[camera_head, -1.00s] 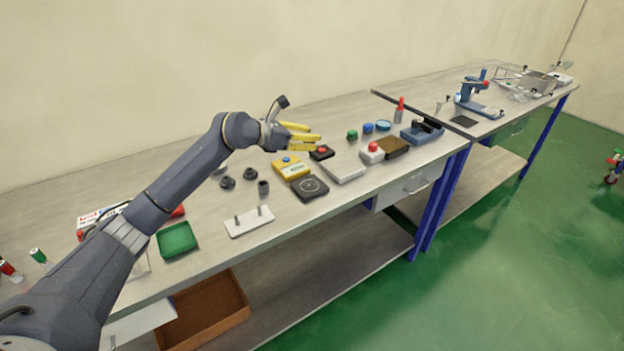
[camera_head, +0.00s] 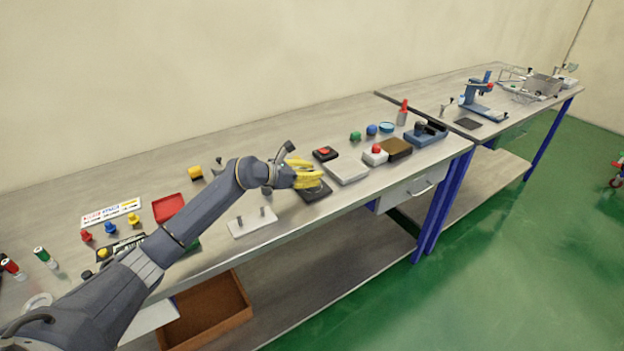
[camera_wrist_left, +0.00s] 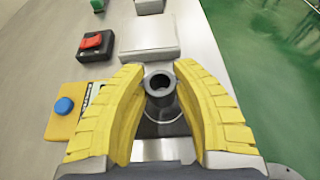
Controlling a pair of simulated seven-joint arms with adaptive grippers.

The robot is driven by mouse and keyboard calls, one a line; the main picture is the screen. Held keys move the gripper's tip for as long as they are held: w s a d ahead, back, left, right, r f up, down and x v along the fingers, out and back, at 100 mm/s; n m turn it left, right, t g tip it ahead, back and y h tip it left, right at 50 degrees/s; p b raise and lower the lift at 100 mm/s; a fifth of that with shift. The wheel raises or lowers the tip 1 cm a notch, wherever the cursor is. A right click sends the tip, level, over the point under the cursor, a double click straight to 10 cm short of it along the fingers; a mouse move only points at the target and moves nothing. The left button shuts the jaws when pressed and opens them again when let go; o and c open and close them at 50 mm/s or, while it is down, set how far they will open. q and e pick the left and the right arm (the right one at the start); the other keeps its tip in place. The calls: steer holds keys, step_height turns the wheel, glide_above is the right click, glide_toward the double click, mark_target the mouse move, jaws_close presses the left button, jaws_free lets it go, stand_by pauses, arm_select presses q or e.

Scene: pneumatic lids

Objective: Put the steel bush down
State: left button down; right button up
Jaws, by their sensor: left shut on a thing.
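My left gripper (camera_head: 304,173) with yellow fingers is over the black square pad (camera_head: 318,194) on the bench. In the left wrist view the steel bush (camera_wrist_left: 160,84), a dark grey hollow cylinder, is held between the two yellow fingers, its open bore facing the camera. The black pad (camera_wrist_left: 168,127) lies beneath it in that view. I cannot tell whether the bush touches the pad. In the head view the fingers hide the bush. My right gripper is not in view.
A yellow box with a blue button (camera_wrist_left: 65,106) sits beside the pad. A white plate with two pins (camera_head: 252,222) lies to the left, near the front edge.

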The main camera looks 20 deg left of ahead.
arm_select(q)
steer(key=shift+f, duration=1)
steer(key=shift+f, duration=0.15)
steer(key=c, duration=1.1)
jaws_free()
steer(key=shift+o, duration=0.2)
steer(key=shift+s+a+r, duration=0.15)
steer(key=shift+r, duration=0.05)
steer(key=v, duration=1.1)
steer(key=shift+s+a+r, duration=0.1)
steer(key=shift+s+r, duration=0.1)
steer(key=shift+s, duration=0.05)
